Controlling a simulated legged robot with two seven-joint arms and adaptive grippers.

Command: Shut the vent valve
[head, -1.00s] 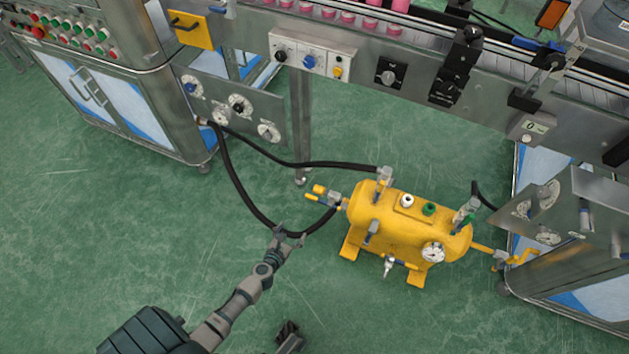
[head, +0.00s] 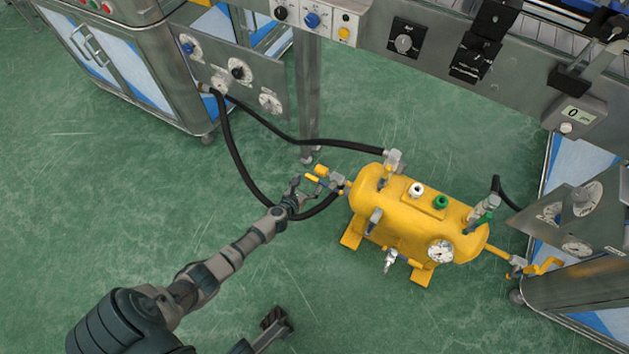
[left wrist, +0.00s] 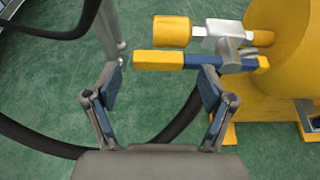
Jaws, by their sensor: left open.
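A valve (head: 336,180) with a yellow lever sits on the left end of the yellow tank (head: 405,218). In the left wrist view its lever (left wrist: 158,62) lies across, level, with a yellow grip at left, and a yellow cylinder (left wrist: 172,31) sits above it on a grey fitting. My left gripper (head: 303,188) is just left of this valve. In the left wrist view its fingers (left wrist: 160,86) are apart with nothing between them. The right fingertip overlaps the lever's blue middle part; I cannot tell if they touch. My right gripper (head: 276,322) shows small and dark at the bottom; its jaws are unclear.
A black hose (head: 235,160) loops from the left cabinet's panel behind my left gripper to the tank. A second hose (head: 300,140) runs to the tank's top. Other valves and a gauge (head: 440,251) sit on the tank. The green floor at left is clear.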

